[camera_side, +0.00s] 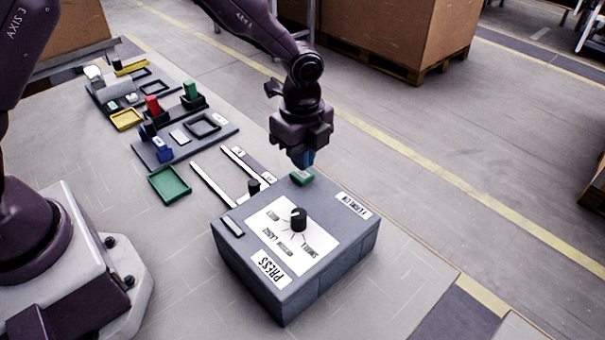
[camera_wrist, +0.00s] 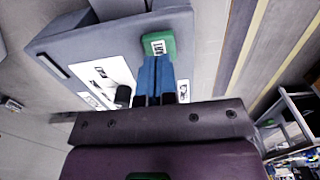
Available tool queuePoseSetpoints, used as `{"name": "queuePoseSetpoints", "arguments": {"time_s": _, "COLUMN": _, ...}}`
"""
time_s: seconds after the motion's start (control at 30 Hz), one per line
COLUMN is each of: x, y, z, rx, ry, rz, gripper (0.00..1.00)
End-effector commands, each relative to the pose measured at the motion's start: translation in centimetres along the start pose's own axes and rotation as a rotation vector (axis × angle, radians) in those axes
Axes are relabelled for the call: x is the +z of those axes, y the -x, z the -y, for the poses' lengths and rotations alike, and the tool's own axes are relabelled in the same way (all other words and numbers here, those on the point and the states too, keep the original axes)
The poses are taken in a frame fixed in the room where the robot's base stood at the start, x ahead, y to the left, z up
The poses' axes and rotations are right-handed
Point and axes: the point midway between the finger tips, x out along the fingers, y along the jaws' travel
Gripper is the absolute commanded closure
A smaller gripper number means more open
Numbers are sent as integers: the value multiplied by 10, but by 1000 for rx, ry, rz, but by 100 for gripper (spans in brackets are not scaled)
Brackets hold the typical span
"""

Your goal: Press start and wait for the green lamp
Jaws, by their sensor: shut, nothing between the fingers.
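A grey press box (camera_side: 340,262) stands on the table, with a white panel, a black knob (camera_side: 298,219) and a "PRESS" label on it. A green button (camera_side: 302,177) sits at the box's far corner; in the wrist view the green button (camera_wrist: 158,46) carries a small white label. My gripper (camera_side: 303,164) is shut and empty, its blue fingers pointing down just over the button. The wrist view shows the fingers (camera_wrist: 154,66) overlapping the button's near edge; I cannot tell whether they touch it. I cannot make out a lit green lamp.
Two pale rails (camera_side: 212,185) with a black peg lie left of the box. Dark trays (camera_side: 200,143) with coloured blocks and a green tray (camera_side: 169,184) stand farther left. Cardboard boxes on pallets are in the background. The table right of the box is clear.

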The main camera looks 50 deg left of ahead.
Motion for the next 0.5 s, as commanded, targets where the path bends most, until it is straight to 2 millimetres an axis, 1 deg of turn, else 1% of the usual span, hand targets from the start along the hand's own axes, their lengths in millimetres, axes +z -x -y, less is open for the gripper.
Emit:
{"name": "queuePoseSetpoints", "arguments": {"time_s": 0.1, "x": 0, "y": 11, "z": 1, "rx": -3, "ry": 1, "rz": -1, "gripper": 100}}
{"name": "queuePoseSetpoints", "arguments": {"time_s": 0.5, "x": 0, "y": 42, "z": 1, "rx": -3, "ry": 1, "rz": -1, "gripper": 100}}
